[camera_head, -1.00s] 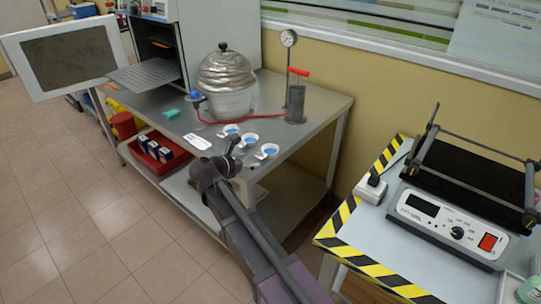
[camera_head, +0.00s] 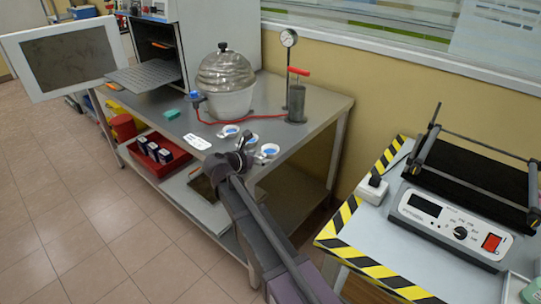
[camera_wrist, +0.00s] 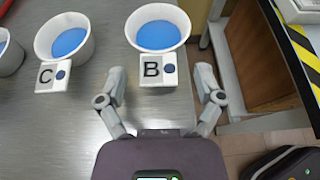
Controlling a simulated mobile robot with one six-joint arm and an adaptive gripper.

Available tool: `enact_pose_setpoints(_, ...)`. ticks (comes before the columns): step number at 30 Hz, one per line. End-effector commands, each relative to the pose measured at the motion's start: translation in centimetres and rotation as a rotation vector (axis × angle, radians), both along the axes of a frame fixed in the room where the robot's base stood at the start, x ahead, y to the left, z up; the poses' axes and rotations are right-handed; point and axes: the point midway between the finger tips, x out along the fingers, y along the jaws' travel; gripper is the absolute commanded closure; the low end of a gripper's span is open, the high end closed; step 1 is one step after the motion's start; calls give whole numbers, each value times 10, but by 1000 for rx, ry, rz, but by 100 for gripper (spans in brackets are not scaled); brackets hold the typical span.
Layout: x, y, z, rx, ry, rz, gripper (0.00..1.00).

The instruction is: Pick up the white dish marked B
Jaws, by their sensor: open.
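The white dish marked B (camera_wrist: 143,43) holds blue liquid and has a square label tab with a black B and a blue dot. It stands upright on the metal bench, and appears as the rightmost dish (camera_head: 269,150) in the head view. My gripper (camera_wrist: 160,73) is open and empty. In the wrist view its fingers spread to either side of the B tab, with the dish bowl just beyond the fingertips. Contact cannot be told. In the head view my gripper (camera_head: 243,154) is at the bench's front edge, beside the dishes.
Dish C (camera_wrist: 64,47) stands left of B, with another dish (camera_wrist: 9,56) at the far left. A striped-edge table (camera_head: 345,228) stands to the right.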

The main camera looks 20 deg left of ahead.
Motion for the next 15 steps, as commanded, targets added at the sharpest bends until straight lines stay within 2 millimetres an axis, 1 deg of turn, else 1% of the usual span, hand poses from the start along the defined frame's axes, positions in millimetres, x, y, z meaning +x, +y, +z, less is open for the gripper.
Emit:
enact_pose_setpoints(9,0,0,0,0,0,0,14)
enact_pose_setpoints(11,0,0,0,0,0,0,32)
enact_pose_setpoints(12,0,0,0,0,0,0,44)
enact_pose_setpoints(14,0,0,0,0,0,-1,62)
enact_pose_setpoints(15,0,0,0,0,0,-1,74)
